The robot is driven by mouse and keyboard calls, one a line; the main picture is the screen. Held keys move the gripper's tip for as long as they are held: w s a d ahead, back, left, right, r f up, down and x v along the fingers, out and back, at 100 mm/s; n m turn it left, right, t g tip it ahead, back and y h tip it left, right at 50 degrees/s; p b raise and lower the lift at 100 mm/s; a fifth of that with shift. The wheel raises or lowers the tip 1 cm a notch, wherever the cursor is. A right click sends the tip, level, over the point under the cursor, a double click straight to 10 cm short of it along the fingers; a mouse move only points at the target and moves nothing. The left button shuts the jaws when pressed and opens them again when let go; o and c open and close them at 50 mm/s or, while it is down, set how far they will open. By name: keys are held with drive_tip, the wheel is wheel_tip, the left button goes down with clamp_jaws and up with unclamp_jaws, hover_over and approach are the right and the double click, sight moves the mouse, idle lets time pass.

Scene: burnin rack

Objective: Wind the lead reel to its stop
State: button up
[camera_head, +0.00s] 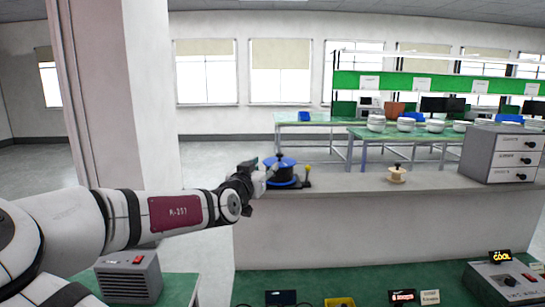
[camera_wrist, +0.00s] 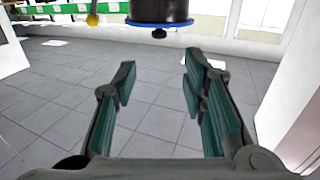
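The lead reel (camera_head: 284,173), dark with blue discs, stands on the pale counter at centre. A yellow-knobbed lever (camera_head: 307,171) is just right of it. My gripper (camera_head: 266,172) is at the reel's left side, overlapping it in the head view; contact cannot be told there. In the wrist view my gripper (camera_wrist: 159,72) has its two green-padded fingers spread with nothing between them. The reel (camera_wrist: 160,12) shows at the top edge there, beyond the fingertips, as a dark drum with a blue rim and small dark knob. Its upper part is cut off.
The counter (camera_head: 340,186) also holds a cream knobbed object (camera_head: 397,174) and a grey drawer unit (camera_head: 503,154) at right. A pillar (camera_head: 150,90) stands left. A green bench in front carries a grey box (camera_head: 504,281) and small items.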

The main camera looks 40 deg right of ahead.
sight(279, 155)
drive_tip(key=x, duration=1.3)
drive_tip(key=shift+d+f+p, duration=0.1)
drive_tip(key=shift+d+p, duration=0.1)
drive_tip(key=shift+p, duration=0.2)
drive_tip(key=shift+c, duration=0.3)
clamp_jaws()
